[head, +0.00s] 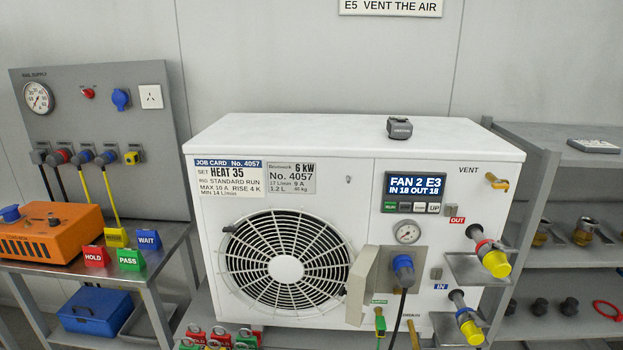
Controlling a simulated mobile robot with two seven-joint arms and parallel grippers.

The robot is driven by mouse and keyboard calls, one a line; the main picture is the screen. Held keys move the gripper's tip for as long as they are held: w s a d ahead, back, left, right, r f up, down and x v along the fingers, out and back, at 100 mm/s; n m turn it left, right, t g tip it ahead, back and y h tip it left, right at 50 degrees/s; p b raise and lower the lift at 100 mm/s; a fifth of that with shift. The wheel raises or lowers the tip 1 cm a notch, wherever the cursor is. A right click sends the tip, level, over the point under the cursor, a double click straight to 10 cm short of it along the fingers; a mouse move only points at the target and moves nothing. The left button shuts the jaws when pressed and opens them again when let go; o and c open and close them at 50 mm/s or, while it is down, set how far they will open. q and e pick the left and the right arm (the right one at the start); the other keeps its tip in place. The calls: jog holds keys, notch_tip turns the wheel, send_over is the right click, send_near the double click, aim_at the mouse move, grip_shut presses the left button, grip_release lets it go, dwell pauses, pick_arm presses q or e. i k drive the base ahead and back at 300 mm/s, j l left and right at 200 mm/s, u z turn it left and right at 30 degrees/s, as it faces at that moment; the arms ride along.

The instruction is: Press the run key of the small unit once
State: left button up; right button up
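One white heat pump unit (300,140) is in the head view, with a round fan grille (287,262) on its front. Its plate reads 6 kW, No. 4057. Its display (414,187) reads "FAN 2 E3" and "IN 18 OUT 18". Below the display is a row of keys. The green key at the left end, apparently the run key (390,207), is unobstructed. Dark keys and a white "UP" key (434,208) are to its right. No second unit shows for comparing size. Neither of my grippers is in view.
An open cover (362,285) juts out below the gauge (407,233), beside a blue plug (403,270). Yellow-capped pipe ends (497,264) stick out at right. A bench (150,262) with an orange box (50,235) stands left, shelves (570,258) right.

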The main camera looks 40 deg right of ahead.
aim_at(388, 205)
jog(key=z, duration=1.75)
